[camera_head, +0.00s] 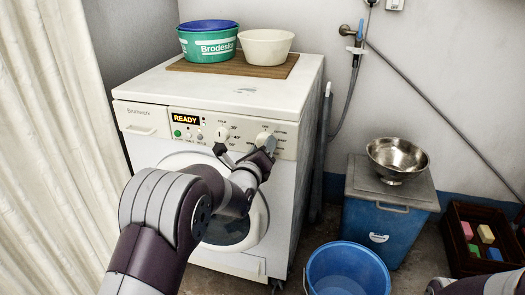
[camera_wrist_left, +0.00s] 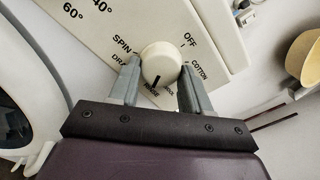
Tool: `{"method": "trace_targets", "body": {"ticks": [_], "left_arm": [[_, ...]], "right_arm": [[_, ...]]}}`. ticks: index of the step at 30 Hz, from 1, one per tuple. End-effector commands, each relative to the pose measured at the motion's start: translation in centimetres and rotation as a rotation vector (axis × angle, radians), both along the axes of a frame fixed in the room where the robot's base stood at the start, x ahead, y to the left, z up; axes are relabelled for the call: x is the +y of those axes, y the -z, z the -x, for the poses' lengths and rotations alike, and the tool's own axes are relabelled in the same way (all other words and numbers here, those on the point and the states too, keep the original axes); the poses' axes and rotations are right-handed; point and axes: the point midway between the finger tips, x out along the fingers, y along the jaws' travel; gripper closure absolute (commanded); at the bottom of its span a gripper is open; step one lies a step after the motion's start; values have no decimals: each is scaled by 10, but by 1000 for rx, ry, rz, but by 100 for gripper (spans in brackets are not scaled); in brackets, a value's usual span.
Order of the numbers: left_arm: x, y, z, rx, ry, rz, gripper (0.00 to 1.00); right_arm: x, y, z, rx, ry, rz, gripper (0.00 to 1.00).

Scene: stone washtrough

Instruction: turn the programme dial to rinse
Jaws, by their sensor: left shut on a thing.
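The programme dial (camera_head: 264,139) is a cream round knob at the right of the washing machine's (camera_head: 150,108) front panel. It also shows in the left wrist view (camera_wrist_left: 161,58). My left gripper (camera_wrist_left: 161,68) is shut on the dial, one finger on each side. In the head view, my left gripper (camera_head: 268,147) partly covers the dial and panel. The dial's dark mark points down in the wrist view, toward a small label that seems to read RINSE. OFF, COTTON and SPIN labels stand around it. The panel display (camera_head: 185,119) reads READY.
A second dial (camera_head: 221,134) sits left of the programme dial. Basins (camera_head: 207,46) and a cream bowl (camera_head: 266,47) stand on a wooden board on the machine. A blue bucket (camera_head: 346,270) and a blue bin (camera_head: 385,220) with a steel bowl (camera_head: 397,157) stand at the right.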

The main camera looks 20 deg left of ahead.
Motion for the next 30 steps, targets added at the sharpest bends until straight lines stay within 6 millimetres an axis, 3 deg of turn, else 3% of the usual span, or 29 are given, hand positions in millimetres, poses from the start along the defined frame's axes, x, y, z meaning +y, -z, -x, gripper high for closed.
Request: {"method": "trace_targets", "body": {"ticks": [9, 25, 26, 27, 28, 30], "left_arm": [[0, 4, 0, 3, 1, -109, 83], [0, 4, 0, 3, 1, -131, 83], [0, 4, 0, 3, 1, -131, 49], [0, 4, 0, 3, 1, -131, 36], [0, 4, 0, 3, 1, -131, 27], [0, 3, 0, 1, 1, -131, 27]], "right_arm": [[0, 4, 0, 0, 0, 0, 100], [0, 5, 0, 0, 0, 0, 100], [0, 5, 0, 0, 0, 0, 100], [0, 5, 0, 0, 0, 0, 100], [0, 5, 0, 0, 0, 0, 100], [0, 5, 0, 0, 0, 0, 100]]}}
